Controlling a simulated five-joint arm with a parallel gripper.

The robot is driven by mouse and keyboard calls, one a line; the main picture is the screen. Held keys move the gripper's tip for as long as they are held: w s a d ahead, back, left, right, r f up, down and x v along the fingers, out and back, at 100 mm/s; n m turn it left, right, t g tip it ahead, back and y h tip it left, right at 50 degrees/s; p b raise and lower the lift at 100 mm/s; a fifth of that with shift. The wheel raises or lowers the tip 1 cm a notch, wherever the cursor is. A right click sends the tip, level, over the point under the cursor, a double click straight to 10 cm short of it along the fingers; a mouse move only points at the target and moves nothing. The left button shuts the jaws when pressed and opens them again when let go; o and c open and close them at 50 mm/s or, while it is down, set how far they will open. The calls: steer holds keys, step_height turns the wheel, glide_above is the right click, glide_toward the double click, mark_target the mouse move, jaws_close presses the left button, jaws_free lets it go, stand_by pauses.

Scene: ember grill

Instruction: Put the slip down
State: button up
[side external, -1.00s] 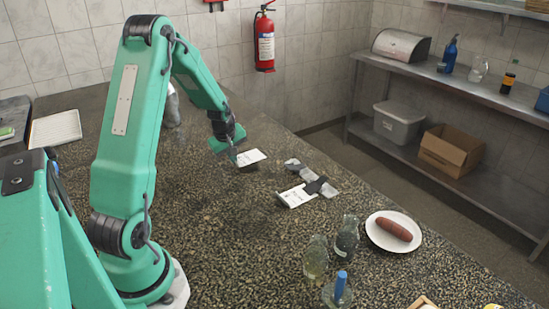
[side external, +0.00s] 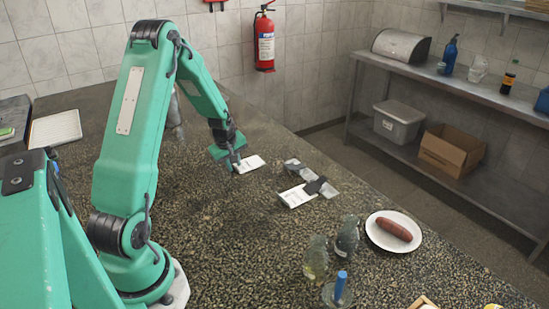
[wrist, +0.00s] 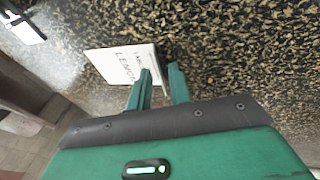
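The slip (side external: 252,163) is a white card lying flat, or nearly so, on the speckled counter. In the wrist view the slip (wrist: 112,62) shows hand lettering that seems to read "LEMON". My gripper (side external: 236,168) is low at the slip's left edge in the side view. In the wrist view my gripper (wrist: 161,76) has its two fingers apart, with a gap between them. The slip's near corner reaches behind the left finger and into the gap. Whether a finger touches it, I cannot tell.
A white block or card (side external: 297,196) lies near a grey strip with a dark band (side external: 316,184). The counter around the slip is clear.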

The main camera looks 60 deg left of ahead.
steer(key=v, duration=1.2)
steer(key=shift+d, duration=0.2)
steer(key=shift+w+r, duration=0.1)
stand_by(0.5)
steer(key=s+d+r+m+t, duration=0.1)
steer(key=d+r+m, duration=0.35)
steer(key=d, duration=0.35)
steer(key=s+d+r+m, duration=0.1)
steer(key=d+r+m, duration=0.35)
steer(key=d, duration=0.35)
steer(key=s+d+r+m+t+h, duration=0.1)
steer(key=s+d+r+m+h, duration=0.1)
steer(key=s+d+m, duration=0.7)
steer(key=s+d+r, duration=0.1)
steer(key=d, duration=0.3)
steer(key=shift+r+t, duration=0.25)
steer(key=shift+t, duration=0.05)
